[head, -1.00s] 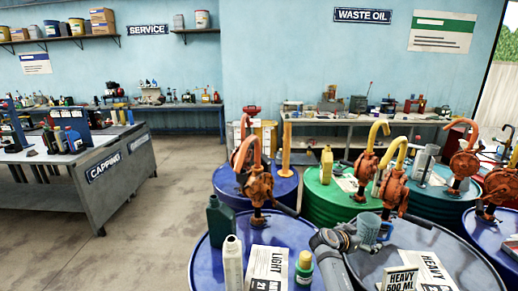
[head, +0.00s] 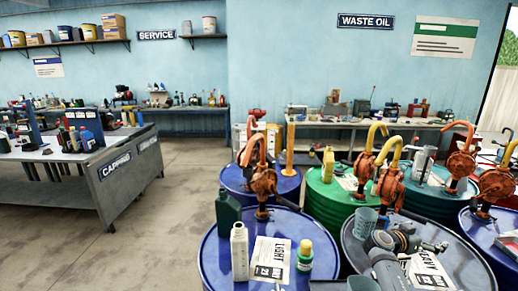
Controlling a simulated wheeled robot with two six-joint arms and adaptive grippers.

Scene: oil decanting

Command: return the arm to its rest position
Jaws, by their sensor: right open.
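My right arm comes up from the bottom edge, and its gripper (head: 436,247) is open and empty over the grey drum top (head: 462,272), pointing right. A clear bluish measuring jug (head: 362,221) stands near the left rim of that drum, to the left of the gripper and apart from its fingers. My wrist and forearm cover the drum's middle and part of the HEAVY label (head: 430,270). My left gripper is not in view.
Orange hand pumps (head: 391,188) rise close behind my gripper. Open floor lies left, before the CAPPING bench (head: 125,180).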

